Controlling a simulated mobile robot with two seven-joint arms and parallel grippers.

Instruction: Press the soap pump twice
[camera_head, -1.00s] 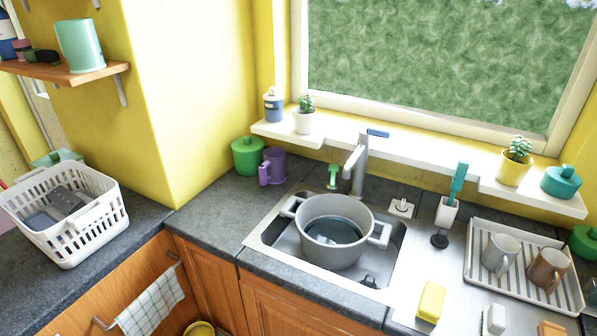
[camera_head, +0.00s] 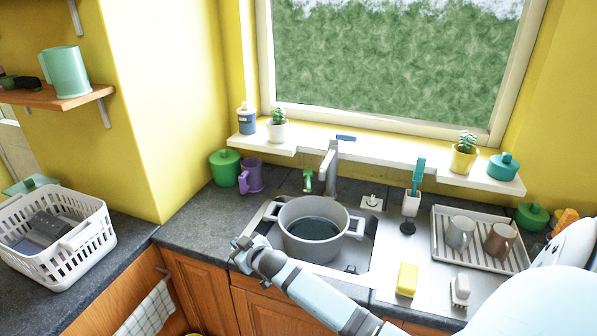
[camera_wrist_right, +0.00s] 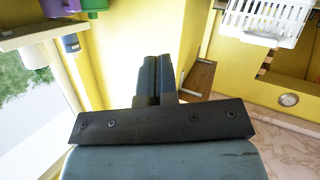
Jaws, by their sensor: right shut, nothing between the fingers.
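A small green pump-shaped fitting (camera_head: 308,182) stands behind the sink, just left of the grey tap (camera_head: 331,165); I take it to be the soap pump. A blue bottle with a pale top (camera_head: 247,118) stands on the window ledge. My right gripper (camera_head: 238,246) is shut and empty, at the front left of the sink, nearer than the green fitting and apart from it. Its dark fingers lie together in the right wrist view (camera_wrist_right: 157,65). My left gripper is not in view.
A grey pot (camera_head: 312,244) fills much of the sink. A green jar (camera_head: 225,168) and purple mug (camera_head: 252,176) stand left behind it. A brush in a white holder (camera_head: 410,203), a yellow sponge (camera_head: 406,280) and a drying rack (camera_head: 437,240) are at right. A white basket (camera_head: 85,255) is at far left.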

